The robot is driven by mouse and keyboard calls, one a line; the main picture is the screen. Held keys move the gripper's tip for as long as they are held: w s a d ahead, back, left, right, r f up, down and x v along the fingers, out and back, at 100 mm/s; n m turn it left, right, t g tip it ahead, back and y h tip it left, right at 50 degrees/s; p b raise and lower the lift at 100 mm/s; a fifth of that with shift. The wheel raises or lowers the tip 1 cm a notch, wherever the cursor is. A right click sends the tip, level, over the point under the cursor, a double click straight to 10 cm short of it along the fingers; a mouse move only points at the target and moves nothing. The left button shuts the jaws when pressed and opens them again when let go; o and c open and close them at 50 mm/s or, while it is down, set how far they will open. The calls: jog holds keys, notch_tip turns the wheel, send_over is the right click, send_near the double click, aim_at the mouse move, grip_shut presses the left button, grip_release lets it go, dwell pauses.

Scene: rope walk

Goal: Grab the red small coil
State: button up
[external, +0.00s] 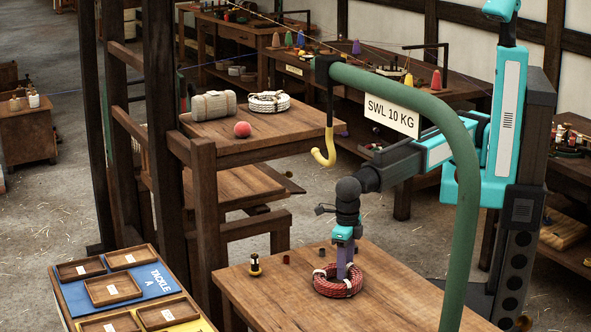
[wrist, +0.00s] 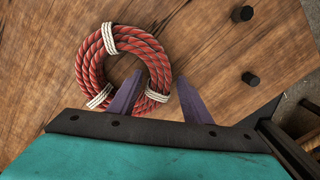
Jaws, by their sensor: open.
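The small red coil (external: 325,288), bound with white lashings, lies flat on the wooden table in the external view. It also shows in the wrist view (wrist: 90,68), left of centre. My gripper (external: 345,272) points down at the coil, its purple fingers apart. In the wrist view my gripper (wrist: 161,77) has its left finger over the coil's open middle and its right finger just outside the ring. The coil's right band shows between them. Nothing is gripped. I cannot tell how deep the fingertips sit or whether they touch the rope.
Two small dark pegs (external: 286,259) (wrist: 250,79) and a yellow-and-black item (external: 255,265) stand on the table (external: 270,300). A green post (external: 466,200) with a yellow hook (external: 325,155) rises close by. A platform behind holds a white coil (external: 269,102) and a red ball (external: 242,129).

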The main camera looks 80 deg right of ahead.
jog(key=shift+f, duration=0.4)
grip_shut()
dwell(0.4)
